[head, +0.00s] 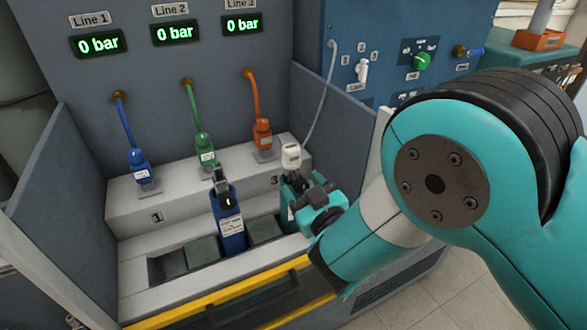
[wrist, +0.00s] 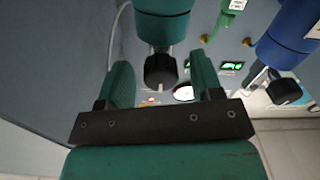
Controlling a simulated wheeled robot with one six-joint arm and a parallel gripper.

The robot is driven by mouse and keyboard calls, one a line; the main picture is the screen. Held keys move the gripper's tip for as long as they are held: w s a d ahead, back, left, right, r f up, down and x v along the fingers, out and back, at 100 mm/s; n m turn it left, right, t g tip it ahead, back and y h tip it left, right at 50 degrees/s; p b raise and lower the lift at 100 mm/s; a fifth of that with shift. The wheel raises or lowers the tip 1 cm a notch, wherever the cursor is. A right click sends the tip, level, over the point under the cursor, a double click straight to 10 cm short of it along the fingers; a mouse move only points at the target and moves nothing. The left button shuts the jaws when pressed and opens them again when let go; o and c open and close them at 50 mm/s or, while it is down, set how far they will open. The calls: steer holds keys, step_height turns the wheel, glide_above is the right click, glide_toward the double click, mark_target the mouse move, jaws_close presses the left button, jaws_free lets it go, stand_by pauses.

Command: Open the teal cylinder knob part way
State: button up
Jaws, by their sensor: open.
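The teal cylinder (head: 288,213) stands in the rack's right part, mostly hidden behind my gripper (head: 303,186) in the head view. A white connector with a grey hose sits above it. In the wrist view the teal cylinder (wrist: 163,22) appears upside down at the top, with its black knob (wrist: 160,71) below it. My gripper (wrist: 161,68) is open, one finger on each side of the knob. Gaps show between knob and fingers, so it is not gripped. How deep the knob lies between the fingers is hard to tell.
A blue cylinder (head: 230,218) stands left of the teal one; its black knob (wrist: 283,90) shows at right in the wrist view. Blue (head: 138,163), green (head: 205,148) and orange (head: 262,132) hose connectors stand behind. The line displays (head: 175,33) read 0 bar. A yellow edge (head: 215,303) runs in front.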

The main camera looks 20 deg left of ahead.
steer(key=shift+w+a, duration=0.2)
steer(key=c, duration=0.9)
steer(key=shift+c, duration=0.2)
steer(key=n, duration=0.3)
steer(key=shift+n, duration=2)
